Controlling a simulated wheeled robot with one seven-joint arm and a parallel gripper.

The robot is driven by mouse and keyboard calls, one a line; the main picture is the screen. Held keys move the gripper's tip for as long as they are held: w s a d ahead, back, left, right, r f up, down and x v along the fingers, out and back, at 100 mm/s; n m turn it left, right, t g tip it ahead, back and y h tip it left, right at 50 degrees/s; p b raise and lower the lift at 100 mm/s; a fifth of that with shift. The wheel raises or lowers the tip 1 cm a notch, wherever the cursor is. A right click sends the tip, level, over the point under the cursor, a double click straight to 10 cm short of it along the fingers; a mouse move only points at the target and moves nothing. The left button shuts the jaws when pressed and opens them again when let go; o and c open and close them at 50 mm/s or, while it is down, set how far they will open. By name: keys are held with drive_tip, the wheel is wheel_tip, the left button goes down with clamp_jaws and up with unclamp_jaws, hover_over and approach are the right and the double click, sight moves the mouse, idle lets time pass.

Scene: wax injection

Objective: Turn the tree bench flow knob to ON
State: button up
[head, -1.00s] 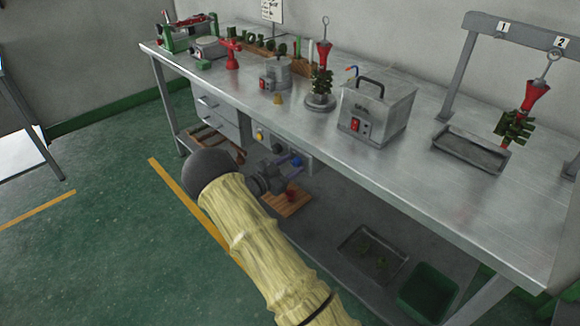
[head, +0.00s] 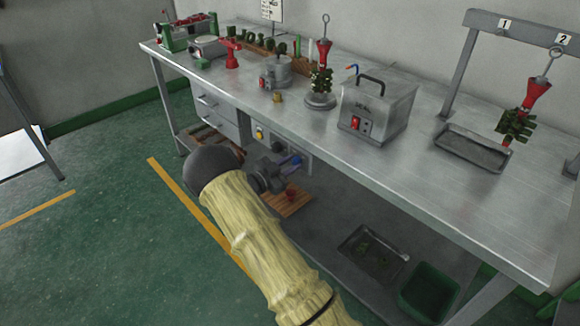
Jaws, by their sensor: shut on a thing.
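The tree bench (head: 420,170) is a long metal workbench. A grey control panel (head: 306,166) is set under its top edge, left of the middle. A yellow round control (head: 259,133) shows at the panel's left. A blue knob (head: 295,160) is farther right on the panel, partly hidden by my gripper. My gripper (head: 287,163) is at the panel and shut on what appears to be this blue knob. The fingers are small and dark, and the exact grip and the ON marking cannot be made out.
A metal box with a handle (head: 377,108) and a wax tree on a round base (head: 320,101) stand on the bench. Below are a wooden pallet (head: 289,203), a dark tray (head: 372,256) and a green bin (head: 429,291).

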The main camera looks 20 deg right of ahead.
drive_tip(key=m+b, duration=0.3)
drive_tip(key=m, duration=0.1)
drive_tip(key=shift+f, duration=0.25)
drive_tip(key=m+b, duration=0.4)
drive_tip(key=shift+b, duration=0.3)
drive_tip(key=shift+s+r+m+y+b, duration=0.1)
drive_tip(key=shift+m+y+b, duration=0.3)
drive_tip(key=shift+m+b, duration=4.25)
drive_tip(key=shift+n+b, duration=0.45)
drive_tip(key=shift+b, duration=0.05)
drive_tip(key=o, duration=1)
drive_tip(key=shift+r, duration=0.1)
